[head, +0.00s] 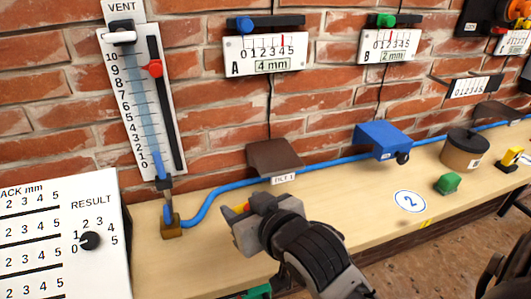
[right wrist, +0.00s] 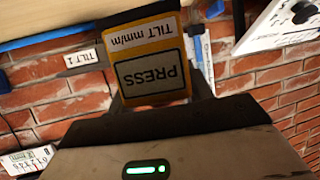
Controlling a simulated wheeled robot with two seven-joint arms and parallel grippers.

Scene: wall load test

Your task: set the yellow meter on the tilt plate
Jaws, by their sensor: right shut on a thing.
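The yellow meter (right wrist: 152,72) is between the fingers of my right gripper, its labels "PRESS" and "TILT mm/m" upside down in the right wrist view. In the head view my right gripper (head: 246,212) is shut on it above the bench, and only a small yellow and red bit shows. The brown tilt plate (head: 274,156), tagged "TILT 1", stands at the wall just behind and right of the gripper. Its tag (right wrist: 82,58) shows in the right wrist view. The meter looks apart from the plate, though the gap is hard to judge. My left gripper is not in view.
A blue hose (head: 325,163) runs along the bench (head: 330,210) from a brass fitting (head: 170,224). A blue box (head: 383,138), a round brown pot (head: 463,149) and a green block (head: 447,184) are to the right. A white panel (head: 60,240) stands at left.

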